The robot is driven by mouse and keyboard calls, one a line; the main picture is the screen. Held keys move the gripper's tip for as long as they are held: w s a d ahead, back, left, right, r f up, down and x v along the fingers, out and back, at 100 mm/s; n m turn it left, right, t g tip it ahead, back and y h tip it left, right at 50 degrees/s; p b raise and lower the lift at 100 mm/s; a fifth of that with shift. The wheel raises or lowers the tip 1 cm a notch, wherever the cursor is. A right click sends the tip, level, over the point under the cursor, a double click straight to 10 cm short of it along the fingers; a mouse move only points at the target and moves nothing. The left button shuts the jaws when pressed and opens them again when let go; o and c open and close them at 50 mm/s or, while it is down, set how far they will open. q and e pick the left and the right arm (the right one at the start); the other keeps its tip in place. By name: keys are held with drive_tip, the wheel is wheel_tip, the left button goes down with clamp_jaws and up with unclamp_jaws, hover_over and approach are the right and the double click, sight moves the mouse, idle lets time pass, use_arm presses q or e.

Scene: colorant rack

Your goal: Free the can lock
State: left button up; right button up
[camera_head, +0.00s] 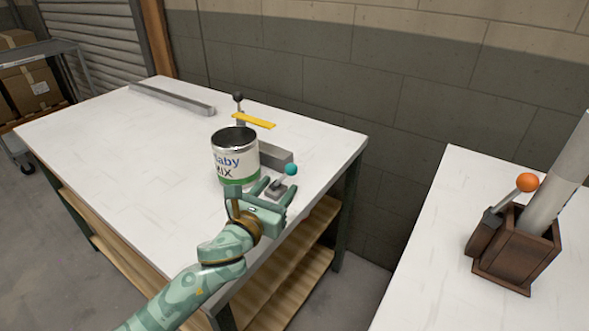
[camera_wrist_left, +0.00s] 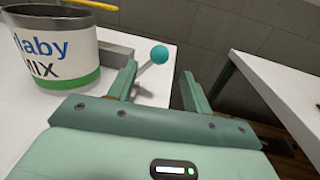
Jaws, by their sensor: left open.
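The can (camera_head: 236,157), white with a green band and lettering, stands upright on the white table against a grey block (camera_head: 274,154). A small lever with a teal ball knob (camera_head: 291,169) rises from a grey base (camera_head: 275,190) beside the can. My left gripper (camera_head: 277,182) is open at the lever, in front and to the right of the can. In the left wrist view the teal knob (camera_wrist_left: 159,54) shows just beyond the left finger, and the gap between the fingers looks empty. Behind the can stands a dark-knobbed post (camera_head: 239,99) with a yellow bar (camera_head: 254,121). My right gripper is not visible.
A grey rail (camera_head: 172,98) lies at the table's back left. The table's left side (camera_head: 120,145) is clear. Across a gap on the right, a second white table (camera_head: 450,220) bears a brown box (camera_head: 513,255) with an orange-knobbed lever (camera_head: 527,182).

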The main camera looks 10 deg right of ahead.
sight(288, 175)
use_arm(q)
drive_tip(key=b+x, duration=0.1)
drive_tip(key=x, duration=0.2)
drive_tip(key=b+x, duration=0.1)
drive_tip(key=x, duration=0.2)
drive_tip(key=b+x, duration=0.2)
drive_tip(key=x, duration=0.1)
drive_tip(key=shift+a+f, duration=0.1)
drive_tip(key=shift+f, duration=0.2)
drive_tip(key=shift+w+d+r, duration=0.15)
drive_tip(key=shift+w+d, duration=0.15)
drive_tip(key=shift+w, duration=0.05)
drive_tip(key=shift+r, duration=0.15)
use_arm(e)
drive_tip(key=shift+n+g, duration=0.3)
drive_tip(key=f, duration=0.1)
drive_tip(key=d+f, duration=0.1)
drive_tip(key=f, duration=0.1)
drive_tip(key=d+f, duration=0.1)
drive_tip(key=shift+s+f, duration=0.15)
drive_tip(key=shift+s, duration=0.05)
use_arm(q)
drive_tip(key=shift+c, duration=0.3)
clamp_jaws()
